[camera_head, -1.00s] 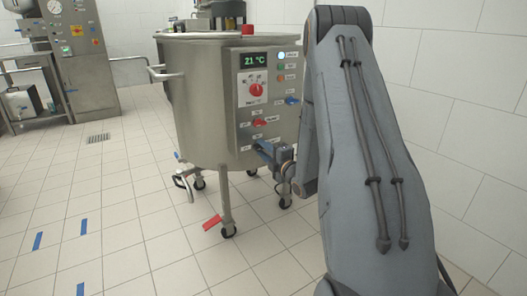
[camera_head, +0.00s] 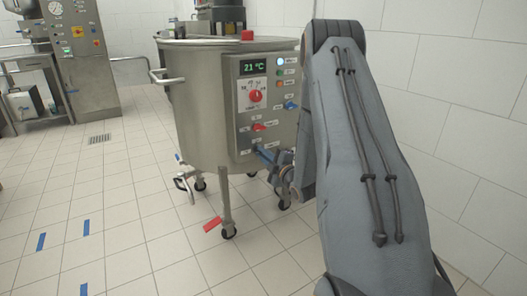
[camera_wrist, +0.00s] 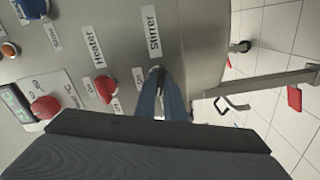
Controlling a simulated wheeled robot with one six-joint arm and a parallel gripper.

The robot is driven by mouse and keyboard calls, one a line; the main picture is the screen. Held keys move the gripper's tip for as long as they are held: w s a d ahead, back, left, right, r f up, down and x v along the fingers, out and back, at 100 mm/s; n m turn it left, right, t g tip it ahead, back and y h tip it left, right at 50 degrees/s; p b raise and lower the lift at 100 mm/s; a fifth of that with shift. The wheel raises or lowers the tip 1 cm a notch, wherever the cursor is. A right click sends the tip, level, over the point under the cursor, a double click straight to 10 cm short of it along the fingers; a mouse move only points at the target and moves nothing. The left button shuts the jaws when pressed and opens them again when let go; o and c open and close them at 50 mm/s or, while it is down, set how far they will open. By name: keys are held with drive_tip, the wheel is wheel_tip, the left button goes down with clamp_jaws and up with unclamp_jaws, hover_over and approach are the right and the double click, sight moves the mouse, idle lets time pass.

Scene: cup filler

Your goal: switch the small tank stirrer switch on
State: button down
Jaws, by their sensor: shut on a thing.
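The small steel tank (camera_head: 200,112) stands on castors with a control panel (camera_head: 243,128) on its side. In the wrist view, the word Stirrer marks a label (camera_wrist: 151,32) on the panel. My gripper (camera_wrist: 160,82) is at the stirrer switch (camera_wrist: 157,71) just below that label. Its blue fingers are shut on the switch and hide nearly all of it, so I cannot tell its setting. In the head view, my gripper (camera_head: 266,154) is at the panel's lower right, partly behind my arm.
The red heater switch (camera_wrist: 106,88) sits beside my fingers, with a red knob (camera_wrist: 45,107) farther left. A blue switch (camera_head: 290,105) is higher on the panel. A tank leg (camera_wrist: 262,83) stands right of my fingers. A white wall is close on the right; floor at left is open.

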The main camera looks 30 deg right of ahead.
drive_tip(key=shift+m+p, duration=4.35)
drive_tip(key=shift+m, duration=2.75)
drive_tip(key=c, duration=1.8)
unclamp_jaws()
drive_tip(key=shift+c, duration=0.2)
drive_tip(key=s+p, duration=0.1)
drive_tip(key=s, duration=0.7)
drive_tip(key=shift+w, duration=0.15)
